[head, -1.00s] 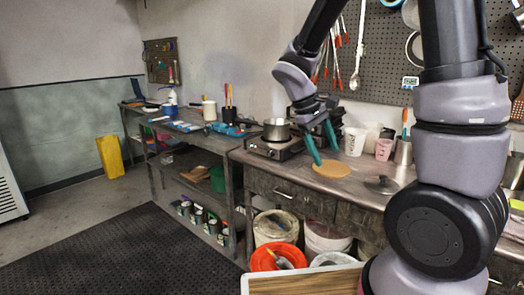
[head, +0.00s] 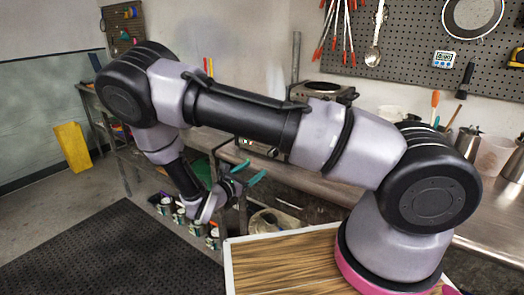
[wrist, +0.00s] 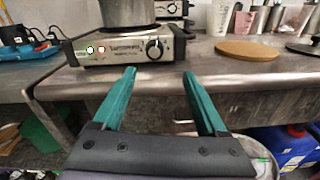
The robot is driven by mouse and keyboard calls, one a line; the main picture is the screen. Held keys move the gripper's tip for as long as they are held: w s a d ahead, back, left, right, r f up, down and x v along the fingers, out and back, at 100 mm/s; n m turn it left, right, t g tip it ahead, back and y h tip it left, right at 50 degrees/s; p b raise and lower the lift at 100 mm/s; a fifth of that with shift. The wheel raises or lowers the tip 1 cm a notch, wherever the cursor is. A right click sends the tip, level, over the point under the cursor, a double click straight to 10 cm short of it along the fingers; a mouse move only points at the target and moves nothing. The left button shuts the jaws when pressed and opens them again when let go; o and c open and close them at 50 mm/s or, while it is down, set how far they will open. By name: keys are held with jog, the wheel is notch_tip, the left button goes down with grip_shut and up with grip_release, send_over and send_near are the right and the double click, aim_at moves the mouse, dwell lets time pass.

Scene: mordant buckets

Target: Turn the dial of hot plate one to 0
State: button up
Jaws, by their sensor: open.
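In the wrist view a steel hot plate (wrist: 110,48) stands at the bench's front edge with a metal pot (wrist: 127,12) on it. Its black dial (wrist: 154,48) is on the right of the front panel, beside two lit indicators; the dial's setting is too small to read. A second hot plate (wrist: 172,8) shows partly behind it. I cannot read a number on either. My gripper (wrist: 158,74) is open and empty, in front of and below the panel, apart from the dial. In the head view my gripper (head: 250,172) is low before the bench; my arm hides most of the near hot plate.
A round cork-coloured mat (wrist: 247,50) lies on the bench right of the hot plate, with cups behind it. Blue items (wrist: 28,48) are on the left bench. The bench edge runs just beyond my fingers. Buckets stand below.

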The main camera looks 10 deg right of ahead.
jog(key=shift+t, duration=0.3)
jog(key=x, duration=1.1)
jog(key=shift+w+a+f, duration=0.3)
jog(key=shift+f, duration=0.05)
jog(key=shift+c, duration=0.3)
grip_shut()
jog(key=shift+n, duration=0.3)
